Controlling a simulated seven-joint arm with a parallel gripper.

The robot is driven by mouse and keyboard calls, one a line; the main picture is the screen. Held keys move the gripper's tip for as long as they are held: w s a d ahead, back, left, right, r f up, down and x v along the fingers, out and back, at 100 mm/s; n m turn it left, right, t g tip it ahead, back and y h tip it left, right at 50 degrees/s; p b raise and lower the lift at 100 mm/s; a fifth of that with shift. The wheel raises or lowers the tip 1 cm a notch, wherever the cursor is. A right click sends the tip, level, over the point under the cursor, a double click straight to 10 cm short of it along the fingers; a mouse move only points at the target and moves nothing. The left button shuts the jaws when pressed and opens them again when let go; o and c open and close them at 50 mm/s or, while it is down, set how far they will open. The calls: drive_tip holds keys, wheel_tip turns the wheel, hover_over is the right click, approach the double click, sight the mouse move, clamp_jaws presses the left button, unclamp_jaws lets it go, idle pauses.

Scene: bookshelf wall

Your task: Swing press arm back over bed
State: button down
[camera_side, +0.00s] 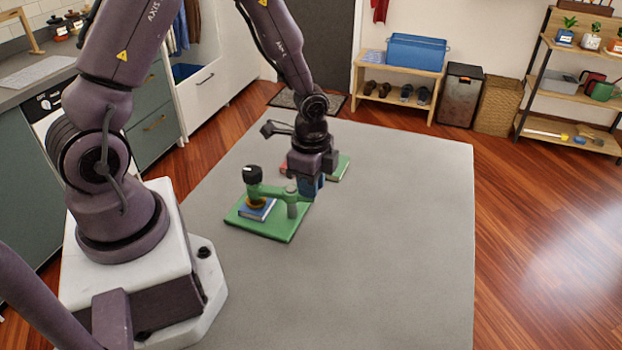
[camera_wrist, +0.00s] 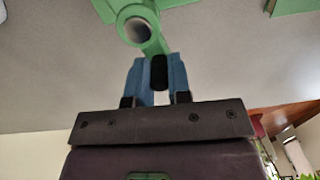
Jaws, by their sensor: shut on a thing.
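The green press stands on the grey table, with its flat green base (camera_side: 273,231) and an upright post (camera_side: 292,207). The green press arm (camera_side: 270,190) runs from the post to the left and carries a black knob (camera_side: 252,174). A brownish disc under the knob appears above a blue book (camera_side: 259,212) on the base; I cannot tell if they touch. My gripper (camera_side: 311,192) is at the arm's other end, right of the post. In the wrist view, the blue fingers (camera_wrist: 158,70) are shut on a black handle (camera_wrist: 159,72) beside the round pivot (camera_wrist: 138,28).
Something red (camera_side: 284,168) and something green (camera_side: 339,168) lie behind my gripper, partly hidden by it. The grey table (camera_side: 400,240) is clear to the right and in front. A bench, bin, basket and shelf stand beyond the table.

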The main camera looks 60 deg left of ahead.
drive_tip(key=shift+s+d+m, duration=0.15)
drive_tip(key=shift+m, duration=0.45)
drive_tip(key=shift+s+d+m, duration=0.1)
drive_tip(key=shift+m, duration=0.5)
drive_tip(key=c, duration=1.1)
unclamp_jaws()
drive_tip(key=shift+o, duration=0.2)
drive_tip(key=shift+r, duration=0.1)
wheel_tip(320, 180, up, 13)
